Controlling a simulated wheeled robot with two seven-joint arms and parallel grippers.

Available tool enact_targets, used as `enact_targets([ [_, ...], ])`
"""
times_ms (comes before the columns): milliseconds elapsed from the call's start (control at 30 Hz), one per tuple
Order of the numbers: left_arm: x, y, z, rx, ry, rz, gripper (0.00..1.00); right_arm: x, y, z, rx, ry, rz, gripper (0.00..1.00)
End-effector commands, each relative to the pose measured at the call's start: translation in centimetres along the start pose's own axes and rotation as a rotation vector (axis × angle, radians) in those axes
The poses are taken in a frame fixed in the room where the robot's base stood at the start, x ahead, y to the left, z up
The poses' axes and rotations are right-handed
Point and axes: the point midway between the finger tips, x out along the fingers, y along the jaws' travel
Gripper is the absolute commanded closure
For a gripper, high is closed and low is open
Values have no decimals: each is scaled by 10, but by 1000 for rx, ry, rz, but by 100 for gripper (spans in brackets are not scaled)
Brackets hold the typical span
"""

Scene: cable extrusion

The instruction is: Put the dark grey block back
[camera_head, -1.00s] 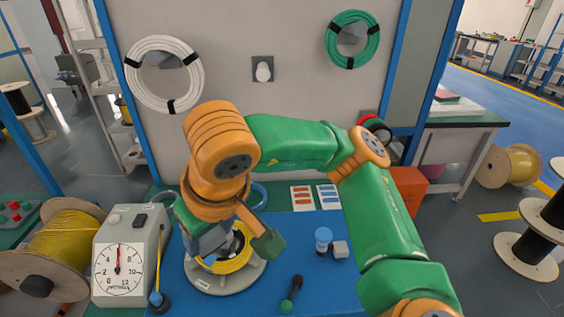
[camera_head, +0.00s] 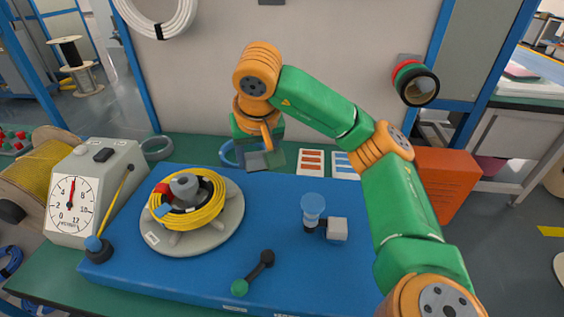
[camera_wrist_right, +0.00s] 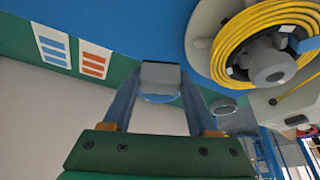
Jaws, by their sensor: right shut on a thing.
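My right gripper (camera_wrist_right: 160,95) is shut on a grey block (camera_wrist_right: 160,75), which sits between its fingertips in the right wrist view. In the head view the right gripper (camera_head: 258,150) hangs over the back edge of the blue mat (camera_head: 200,275), with the grey block (camera_head: 256,162) at its lower end. The block's underside and any contact below it are hard to make out. My left gripper is not in view.
A round stand with a yellow cable coil (camera_head: 212,208) is left of the gripper. A dial scale (camera_head: 72,200) stands at left.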

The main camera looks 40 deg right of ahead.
Motion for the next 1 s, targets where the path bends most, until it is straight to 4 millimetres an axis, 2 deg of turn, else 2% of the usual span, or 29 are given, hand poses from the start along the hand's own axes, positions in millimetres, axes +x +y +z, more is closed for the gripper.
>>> enact_targets([
  [67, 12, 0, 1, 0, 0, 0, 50, 18, 10, -6, 9, -6, 2, 90],
  [200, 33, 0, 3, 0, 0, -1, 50, 54, 36, -31, 12, -9, 0, 90],
  [267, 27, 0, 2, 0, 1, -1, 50, 62, 48, -45, 13, -9, 3, 90],
  [300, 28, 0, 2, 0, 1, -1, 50, 72, 55, -50, 10, -9, 5, 90],
  [400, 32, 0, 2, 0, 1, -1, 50, 100, 66, -55, 7, -7, 4, 90],
  [633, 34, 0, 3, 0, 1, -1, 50, 135, 80, -63, 4, -5, 3, 90],
  [700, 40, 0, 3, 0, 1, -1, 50, 152, 81, -57, 1, -4, 4, 90],
  [800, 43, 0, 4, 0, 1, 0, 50, 162, 81, -52, 1, -3, 3, 90],
  [1000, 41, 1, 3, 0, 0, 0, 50, 161, 80, -52, 2, -1, 1, 90],
])
